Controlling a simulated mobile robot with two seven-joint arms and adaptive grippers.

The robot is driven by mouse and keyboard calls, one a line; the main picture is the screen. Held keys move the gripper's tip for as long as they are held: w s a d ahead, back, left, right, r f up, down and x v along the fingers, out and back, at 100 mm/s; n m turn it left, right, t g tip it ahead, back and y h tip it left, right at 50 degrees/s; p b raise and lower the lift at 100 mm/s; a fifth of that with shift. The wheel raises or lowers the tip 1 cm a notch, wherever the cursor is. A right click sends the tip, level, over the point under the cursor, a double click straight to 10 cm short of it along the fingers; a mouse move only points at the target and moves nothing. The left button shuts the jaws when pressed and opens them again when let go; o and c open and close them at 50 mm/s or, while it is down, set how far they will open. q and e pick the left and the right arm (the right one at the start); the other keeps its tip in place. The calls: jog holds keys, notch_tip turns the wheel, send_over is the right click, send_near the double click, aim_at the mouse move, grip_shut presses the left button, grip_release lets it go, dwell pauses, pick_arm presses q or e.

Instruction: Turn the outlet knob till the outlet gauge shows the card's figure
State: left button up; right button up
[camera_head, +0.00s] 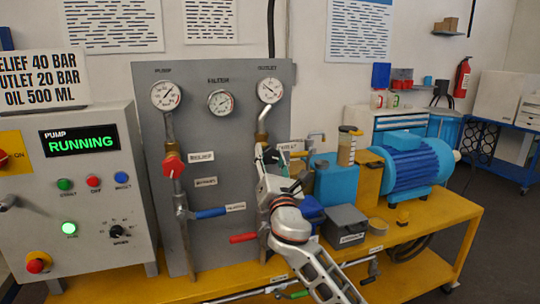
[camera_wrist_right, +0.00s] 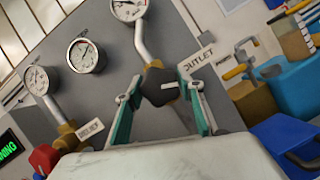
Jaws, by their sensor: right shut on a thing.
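The outlet gauge (camera_head: 269,90) is a white dial at the top right of the grey panel; its lower part shows at the top edge of the wrist view (camera_wrist_right: 128,8). Its reading is too small to tell. The dark outlet knob (camera_wrist_right: 158,86) with a light mark sits below it on a brass fitting. My right gripper (camera_head: 268,156) is shut on this knob, one green-lined finger on each side in the wrist view (camera_wrist_right: 165,96); it hides the knob in the head view. The card (camera_head: 42,78) reads relief 40 bar, outlet 20 bar, oil 500 ml. My left gripper is out of view.
The red relief knob (camera_head: 174,166) is left of my right gripper. Blue (camera_head: 210,213) and red (camera_head: 243,238) lever handles stick out below. A blue tank (camera_head: 338,182) and a blue motor (camera_head: 414,165) stand close on the right. The pump display (camera_head: 80,140) reads RUNNING.

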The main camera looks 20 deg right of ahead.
jog(key=m+g+h+p, duration=0.1)
jog(key=m+h, duration=0.1)
jog(key=m, duration=0.4)
jog(key=shift+m+g+h+p, duration=0.4)
jog(key=shift+m+g+p, duration=0.2)
jog(key=shift+m, duration=1)
jog(key=o, duration=1.1)
jog(key=shift+o, duration=0.2)
